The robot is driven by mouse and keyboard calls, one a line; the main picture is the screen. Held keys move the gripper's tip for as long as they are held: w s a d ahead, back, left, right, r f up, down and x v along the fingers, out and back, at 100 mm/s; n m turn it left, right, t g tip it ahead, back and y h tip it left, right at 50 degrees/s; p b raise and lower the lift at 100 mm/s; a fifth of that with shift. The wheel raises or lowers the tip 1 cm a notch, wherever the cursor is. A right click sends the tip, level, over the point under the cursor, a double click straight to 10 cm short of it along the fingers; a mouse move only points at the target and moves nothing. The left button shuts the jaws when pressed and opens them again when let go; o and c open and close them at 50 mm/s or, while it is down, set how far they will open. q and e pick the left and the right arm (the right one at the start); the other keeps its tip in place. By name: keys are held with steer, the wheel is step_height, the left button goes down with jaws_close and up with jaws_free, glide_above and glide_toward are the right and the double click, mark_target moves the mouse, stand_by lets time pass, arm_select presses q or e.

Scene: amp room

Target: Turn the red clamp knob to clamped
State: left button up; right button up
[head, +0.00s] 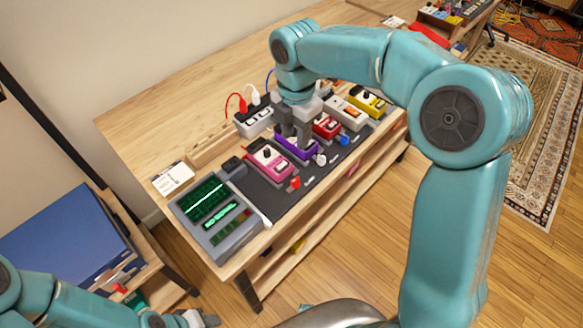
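A small red knob (295,183) sits at the front edge of the dark pedal board (262,192), in front of the pink pedal (268,158). I take it for the red clamp knob; its setting is too small to read. My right gripper (301,146) points down over the purple pedal (294,150), behind and to the right of the red knob and apart from it. The spacing of its fingers is unclear. My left gripper (203,319) is at the bottom edge, low and far from the board, partly cut off.
A white knob (321,159) and a blue knob (344,139) line the same front edge. A grey unit with green screens (217,215) stands left of the board. Red (325,126) and yellow (367,102) pedals stand to the right. A blue box (65,240) is at lower left.

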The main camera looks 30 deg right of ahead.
glide_above(296, 179)
step_height(296, 179, down, 5)
step_height(296, 179, down, 11)
steer(key=shift+w+a+f, duration=0.1)
steer(key=shift+s, duration=0.2)
steer(key=shift+w, duration=0.1)
jaws_close()
